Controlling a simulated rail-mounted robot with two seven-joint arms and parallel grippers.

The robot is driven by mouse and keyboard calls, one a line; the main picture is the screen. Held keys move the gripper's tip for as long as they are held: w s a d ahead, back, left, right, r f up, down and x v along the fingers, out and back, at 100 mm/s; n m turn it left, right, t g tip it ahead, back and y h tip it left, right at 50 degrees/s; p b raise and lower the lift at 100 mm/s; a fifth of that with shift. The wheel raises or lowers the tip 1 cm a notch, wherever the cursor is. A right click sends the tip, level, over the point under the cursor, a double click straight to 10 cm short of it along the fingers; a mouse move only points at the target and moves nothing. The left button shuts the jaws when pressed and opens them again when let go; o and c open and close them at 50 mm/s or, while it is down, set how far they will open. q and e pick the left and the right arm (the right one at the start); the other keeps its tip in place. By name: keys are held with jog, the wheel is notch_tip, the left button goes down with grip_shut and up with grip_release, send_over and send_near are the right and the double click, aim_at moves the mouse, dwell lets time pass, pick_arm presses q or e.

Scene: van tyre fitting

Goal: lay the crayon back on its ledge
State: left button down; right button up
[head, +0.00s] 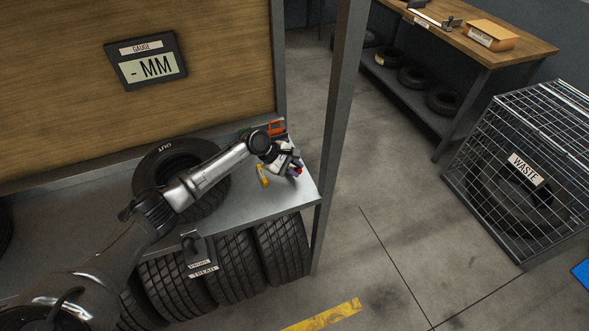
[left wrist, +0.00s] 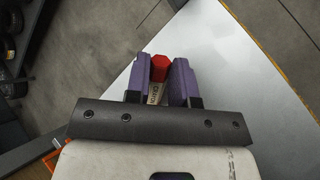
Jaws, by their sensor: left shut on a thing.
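My left gripper (head: 296,169) reaches over the right end of the grey metal shelf (head: 252,209). In the head view only a bit of red shows at the fingertips. I cannot tell which part of the shelf is the crayon's ledge. My right gripper is in neither view.
A yellow piece (head: 262,175) is just left of the gripper. An orange and green item (head: 276,127) is behind my wrist. A tyre (head: 158,176) marked OUT lies on the shelf, under my arm. A grey post (head: 338,110) rises at the shelf's right end.

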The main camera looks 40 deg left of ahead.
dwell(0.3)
pick_arm(q)
jog(key=c, duration=1)
grip_release()
jog(key=shift+f, duration=0.1)
jog(key=shift+s+a+r, duration=0.1)
jog(key=shift+a+r, duration=0.05)
jog(key=shift+r, duration=0.2)
jog(key=p+v, duration=0.2)
jog(key=v, duration=0.9)
jog(key=shift+s+a+r, duration=0.1)
jog(key=shift+a, duration=0.05)
